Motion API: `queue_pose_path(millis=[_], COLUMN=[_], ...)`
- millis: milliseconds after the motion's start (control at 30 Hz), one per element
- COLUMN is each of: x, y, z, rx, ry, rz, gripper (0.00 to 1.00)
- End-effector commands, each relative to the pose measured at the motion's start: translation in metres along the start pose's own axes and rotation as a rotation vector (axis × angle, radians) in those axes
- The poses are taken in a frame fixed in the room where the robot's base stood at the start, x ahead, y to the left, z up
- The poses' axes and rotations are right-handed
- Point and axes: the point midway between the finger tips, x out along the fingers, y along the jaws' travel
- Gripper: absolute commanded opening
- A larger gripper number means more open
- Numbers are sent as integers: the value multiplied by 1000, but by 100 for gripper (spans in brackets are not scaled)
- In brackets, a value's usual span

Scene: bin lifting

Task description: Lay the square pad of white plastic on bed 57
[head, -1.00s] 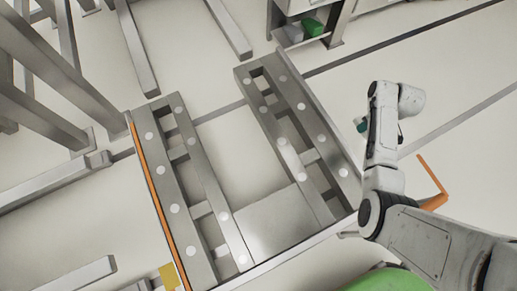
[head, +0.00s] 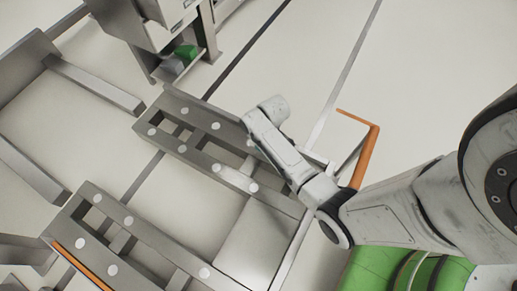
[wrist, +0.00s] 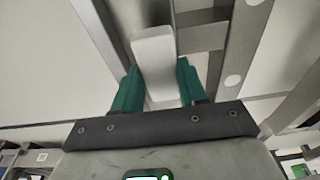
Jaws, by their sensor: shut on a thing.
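A white plastic pad (wrist: 154,55) is held between the teal fingertips of my gripper (wrist: 156,88) in the wrist view. It shows as a pale block with rounded edges, seen at a slant. In the head view my forearm and wrist cover my gripper and the pad. A metal frame bed with round white studs (head: 178,150) lies partly beneath my arm. Its rails (wrist: 240,60) also show beyond the pad in the wrist view. I cannot read a bed number, so I cannot tell which is bed 57.
A second studded frame (head: 140,232) with an orange edge strip stands at the lower left. An orange bracket (head: 366,152) stands right of my arm. A grey machine stand holding a green item (head: 185,54) is at the top. Pale floor (head: 420,80) is open at the upper right.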

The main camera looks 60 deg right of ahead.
Motion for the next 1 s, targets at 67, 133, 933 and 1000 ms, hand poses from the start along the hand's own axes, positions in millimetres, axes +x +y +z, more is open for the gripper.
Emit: queue_pose_path(millis=[67,133,933,1000], x=[8,9,60,61], y=[-5,-7,-24,-24], z=[0,0,6,6], rx=[-1,-1,0,0], ry=[1,1,1,1], rz=[1,1,0,0], gripper=[11,11,11,44])
